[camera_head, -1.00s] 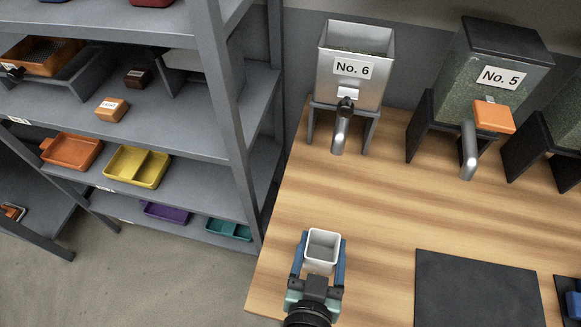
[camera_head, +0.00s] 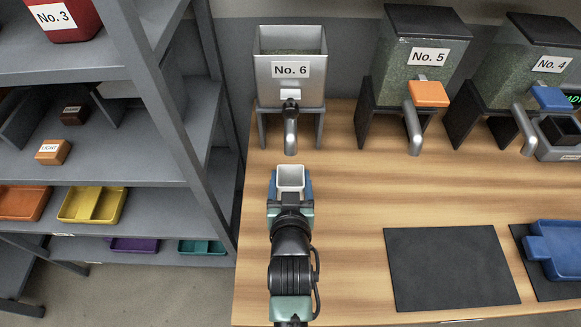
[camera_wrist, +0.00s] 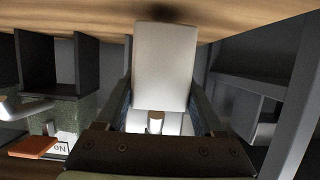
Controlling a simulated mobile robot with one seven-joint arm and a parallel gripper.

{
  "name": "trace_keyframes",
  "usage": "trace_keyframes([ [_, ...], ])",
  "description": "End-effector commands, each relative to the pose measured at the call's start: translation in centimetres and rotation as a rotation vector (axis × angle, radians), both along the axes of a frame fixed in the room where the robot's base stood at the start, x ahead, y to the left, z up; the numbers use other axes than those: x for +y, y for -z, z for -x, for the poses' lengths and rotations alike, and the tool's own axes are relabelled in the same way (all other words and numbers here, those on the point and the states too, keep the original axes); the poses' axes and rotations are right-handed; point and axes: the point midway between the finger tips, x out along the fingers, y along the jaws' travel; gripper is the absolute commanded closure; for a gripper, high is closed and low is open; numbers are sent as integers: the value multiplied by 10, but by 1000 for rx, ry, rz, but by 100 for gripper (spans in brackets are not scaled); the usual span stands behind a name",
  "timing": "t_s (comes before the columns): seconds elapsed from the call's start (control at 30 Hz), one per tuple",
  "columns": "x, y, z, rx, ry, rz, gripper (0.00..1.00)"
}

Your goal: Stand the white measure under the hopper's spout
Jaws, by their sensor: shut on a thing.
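The white measure (camera_head: 290,179) is a small open-topped square cup, upright and empty as far as I can see. My gripper (camera_head: 290,186) is shut on it, one blue finger on each side. The measure also fills the middle of the wrist view (camera_wrist: 165,65). The hopper No. 6 (camera_head: 290,80) is a grey metal bin on legs at the back left of the table. Its spout (camera_head: 290,136) points down toward the front. The measure is just in front of the spout in the head view, apart from it. Its height above the table is hard to tell.
Hopper No. 5 (camera_head: 415,85) with an orange handle and hopper No. 4 (camera_head: 525,75) with a blue handle stand to the right. A black mat (camera_head: 450,268) and a blue tray (camera_head: 553,250) lie at front right. Grey shelving (camera_head: 150,120) stands left. The table's middle is clear.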

Motion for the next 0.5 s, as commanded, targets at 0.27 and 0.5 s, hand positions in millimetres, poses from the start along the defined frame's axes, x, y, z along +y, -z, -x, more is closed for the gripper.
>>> trace_keyframes([
  [0.27, 0, -3, -35, -4, 0, -1, 96],
  [0.5, 0, 15, -35, -1, 0, 0, 96],
])
